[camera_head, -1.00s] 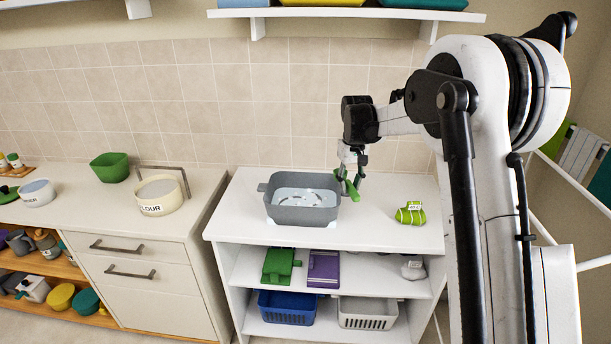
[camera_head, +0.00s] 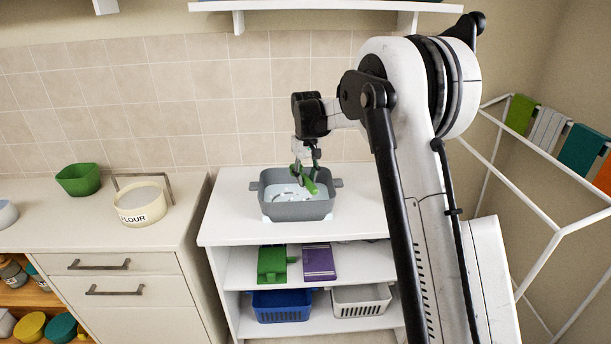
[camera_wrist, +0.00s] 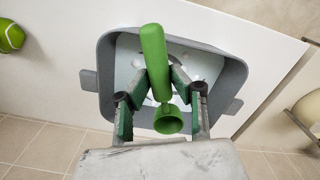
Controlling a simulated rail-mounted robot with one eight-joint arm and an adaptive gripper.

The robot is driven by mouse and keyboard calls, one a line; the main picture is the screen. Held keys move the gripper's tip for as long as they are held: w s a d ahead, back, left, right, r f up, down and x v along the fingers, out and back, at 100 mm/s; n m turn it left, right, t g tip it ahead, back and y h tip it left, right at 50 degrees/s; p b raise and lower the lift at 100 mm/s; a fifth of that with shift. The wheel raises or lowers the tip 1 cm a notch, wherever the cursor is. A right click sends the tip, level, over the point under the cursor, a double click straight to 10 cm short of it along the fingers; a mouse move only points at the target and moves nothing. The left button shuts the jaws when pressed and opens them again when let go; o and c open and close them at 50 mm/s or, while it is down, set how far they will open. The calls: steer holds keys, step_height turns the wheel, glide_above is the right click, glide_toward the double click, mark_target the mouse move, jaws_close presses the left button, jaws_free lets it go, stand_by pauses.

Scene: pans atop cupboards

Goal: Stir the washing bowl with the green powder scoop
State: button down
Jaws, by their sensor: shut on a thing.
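The grey washing bowl (camera_head: 297,210) stands on the white counter, holding pale liquid with white and dark patches. The bowl's rim also shows in the wrist view (camera_wrist: 236,76). My gripper (camera_head: 307,176) is over the bowl, shut on the green powder scoop (camera_head: 312,184). In the wrist view my gripper (camera_wrist: 162,86) pinches the scoop between its fingertips. The scoop's long handle (camera_wrist: 153,50) points up the picture and its round cup (camera_wrist: 168,121) is nearer the wrist. I cannot tell whether the scoop touches the liquid.
A flour tub (camera_head: 140,205) and a green bowl (camera_head: 80,180) stand on the left counter. A wall shelf (camera_head: 320,6) hangs above. A drying rack (camera_head: 555,232) stands at right.

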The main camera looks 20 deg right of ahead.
steer(key=shift+f+b, duration=3.3)
steer(key=shift+f, duration=2.15)
steer(key=shift+w, duration=0.2)
